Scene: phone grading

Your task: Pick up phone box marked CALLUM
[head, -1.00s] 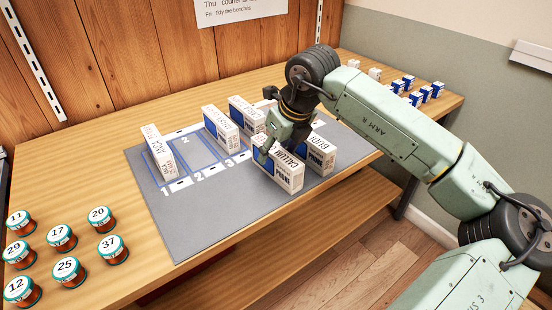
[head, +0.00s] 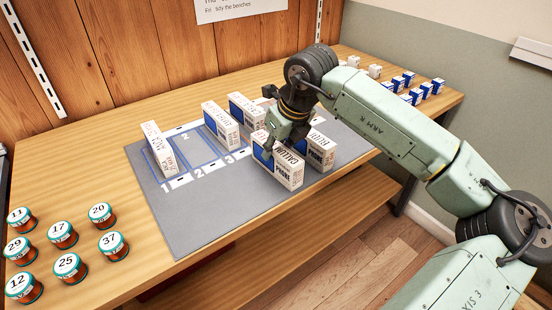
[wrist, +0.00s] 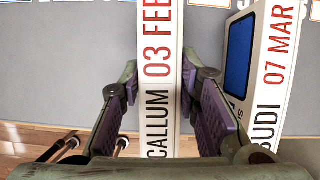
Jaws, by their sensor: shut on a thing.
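The CALLUM phone box (head: 287,170) is white with a blue side panel and stands upright at the front right of the grey mat (head: 200,215). My gripper (head: 272,140) is above it with the fingers down around its upper part. In the wrist view the CALLUM box (wrist: 160,70), marked 03 FEB, runs between my two fingers, and my gripper (wrist: 160,95) is shut on it. I cannot tell whether its underside touches the mat. The BUDI box (head: 318,152), marked 07 MAR, stands close beside it to the right.
Other upright phone boxes, one at the left (head: 160,150) and one mid-mat (head: 220,125), stand on the mat near numbered slots. Lidded jars (head: 66,267) fill the bench's left front. Small blue and white boxes (head: 418,95) stand at the far right. The mat's front left is clear.

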